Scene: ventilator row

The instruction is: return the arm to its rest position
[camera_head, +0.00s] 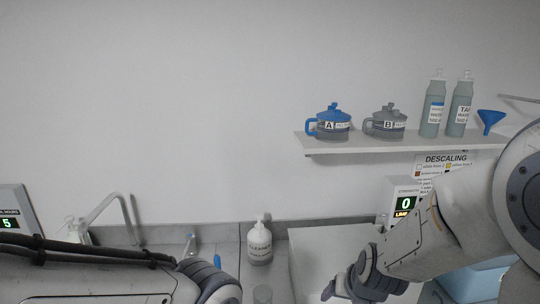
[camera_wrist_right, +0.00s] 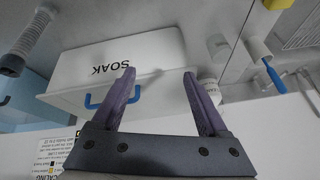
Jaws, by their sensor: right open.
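My right arm (camera_head: 420,240) comes in from the right in the head view. Its gripper (camera_head: 335,290) is low at the bottom edge, partly cut off and dark. In the right wrist view the right gripper (camera_wrist_right: 158,90) has two purple fingers spread apart with nothing between them. Beyond the fingers is a white box marked SOAK (camera_wrist_right: 78,62) with a blue handle. My left arm (camera_head: 90,275) lies across the lower left of the head view; its gripper is not visible.
A wall shelf (camera_head: 350,146) holds a blue pot A (camera_head: 329,125), a grey pot B (camera_head: 385,124), two bottles and a blue funnel (camera_head: 489,120). A white pump bottle (camera_head: 259,246) stands on the counter. A lit display (camera_head: 404,203) is behind my right arm. The wall above is clear.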

